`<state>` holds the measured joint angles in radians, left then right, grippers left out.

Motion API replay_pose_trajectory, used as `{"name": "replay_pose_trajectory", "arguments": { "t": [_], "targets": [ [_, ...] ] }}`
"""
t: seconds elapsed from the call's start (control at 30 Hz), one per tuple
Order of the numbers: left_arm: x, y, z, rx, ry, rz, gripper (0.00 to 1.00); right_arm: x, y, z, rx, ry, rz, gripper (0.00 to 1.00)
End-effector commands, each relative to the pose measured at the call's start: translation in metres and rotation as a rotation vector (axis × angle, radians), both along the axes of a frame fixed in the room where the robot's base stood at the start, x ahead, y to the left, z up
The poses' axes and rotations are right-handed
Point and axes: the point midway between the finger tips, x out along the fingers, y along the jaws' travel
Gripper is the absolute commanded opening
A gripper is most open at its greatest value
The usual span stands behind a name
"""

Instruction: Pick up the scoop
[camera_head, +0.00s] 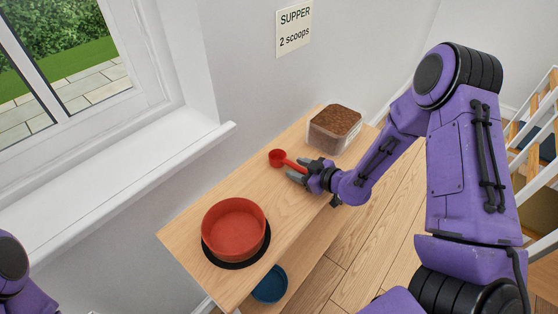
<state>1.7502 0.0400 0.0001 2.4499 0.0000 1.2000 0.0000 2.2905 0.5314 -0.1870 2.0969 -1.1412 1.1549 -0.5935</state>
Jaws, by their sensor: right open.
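The red scoop (278,157) lies on the wooden shelf top, its round cup toward the left and its handle running right toward my right gripper. My right gripper (296,172) is open at the handle end, with its fingers close around or just over the handle. I cannot tell whether the fingers touch it. Part of the handle is hidden by the gripper. My left gripper is out of view; only a piece of my left arm shows at the lower left edge.
A red bowl (234,229) sits on a black round mat (236,264) at the near end of the shelf top (190,226). A clear container of brown kibble (335,128) stands at the far end. A blue bowl (270,285) is on the lower shelf. A wall sign (294,27) reads "SUPPER 2 scoops".

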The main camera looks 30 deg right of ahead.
Motion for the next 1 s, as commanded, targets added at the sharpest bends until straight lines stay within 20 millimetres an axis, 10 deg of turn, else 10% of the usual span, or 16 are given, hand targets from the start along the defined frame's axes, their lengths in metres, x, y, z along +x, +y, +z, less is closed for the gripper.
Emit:
{"name": "replay_pose_trajectory", "arguments": {
  "t": [0.17,0.33,0.77,1.0],
  "targets": [
    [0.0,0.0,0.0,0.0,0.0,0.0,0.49,0.0,0.001,-0.001,-0.001,0.0,0.001,0.49],
    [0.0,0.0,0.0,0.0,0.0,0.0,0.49,0.0,0.001,0.0,-0.001,0.0,0.001,0.0],
    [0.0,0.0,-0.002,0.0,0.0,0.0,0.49,0.001,0.001,0.008,-0.002,-0.004,0.003,0.0],
    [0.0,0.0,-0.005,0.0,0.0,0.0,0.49,-0.016,-0.003,0.053,-0.001,-0.005,0.001,0.0]
  ]
}}
